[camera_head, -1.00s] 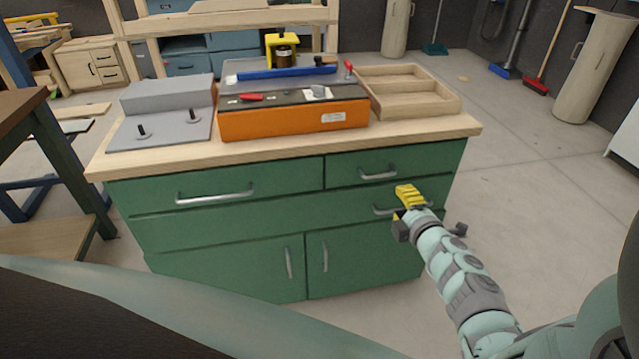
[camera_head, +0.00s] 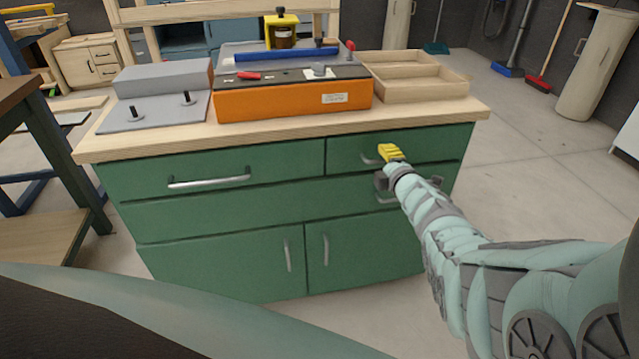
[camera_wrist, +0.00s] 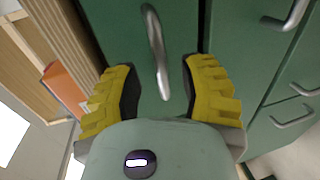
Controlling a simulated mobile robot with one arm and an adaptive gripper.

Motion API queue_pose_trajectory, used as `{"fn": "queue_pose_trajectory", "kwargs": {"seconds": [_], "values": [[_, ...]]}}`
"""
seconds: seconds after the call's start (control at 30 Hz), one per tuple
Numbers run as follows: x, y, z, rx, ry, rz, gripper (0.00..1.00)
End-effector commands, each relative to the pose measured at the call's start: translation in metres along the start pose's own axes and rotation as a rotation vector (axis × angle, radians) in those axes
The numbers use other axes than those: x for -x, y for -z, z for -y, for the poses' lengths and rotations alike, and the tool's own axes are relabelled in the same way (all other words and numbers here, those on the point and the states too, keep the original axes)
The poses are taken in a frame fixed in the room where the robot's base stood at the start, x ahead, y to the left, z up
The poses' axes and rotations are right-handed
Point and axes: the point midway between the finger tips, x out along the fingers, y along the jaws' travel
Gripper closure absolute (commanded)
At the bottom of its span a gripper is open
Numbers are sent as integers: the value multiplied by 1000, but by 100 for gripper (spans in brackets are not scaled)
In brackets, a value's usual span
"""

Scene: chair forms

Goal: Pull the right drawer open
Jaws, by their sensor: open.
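The right drawer (camera_head: 432,147) is the upper right front of a green cabinet and is shut. Its curved metal handle (camera_head: 369,160) is partly hidden behind my gripper (camera_head: 390,153) in the head view. In the wrist view the handle (camera_wrist: 156,50) runs lengthwise, with its near end between the two yellow fingers of my gripper (camera_wrist: 160,92). The fingers are open, with a gap on each side of the handle, and do not appear to touch it.
The left drawer (camera_head: 240,170), a wide drawer below and two lower doors (camera_head: 365,240) are shut. The wooden top holds an orange machine (camera_head: 290,98), a grey block on a plate (camera_head: 160,85) and a divided wooden tray (camera_head: 425,90).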

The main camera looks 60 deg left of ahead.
Motion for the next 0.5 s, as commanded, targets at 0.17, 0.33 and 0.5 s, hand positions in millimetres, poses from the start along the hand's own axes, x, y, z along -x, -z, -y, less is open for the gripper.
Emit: {"fn": "queue_pose_trajectory", "kwargs": {"seconds": [0.17,0.33,0.5], "values": [[-14,-1,3,-2,1,2,59],[-18,-1,2,-2,2,1,59],[-18,0,1,-2,3,1,59]]}}
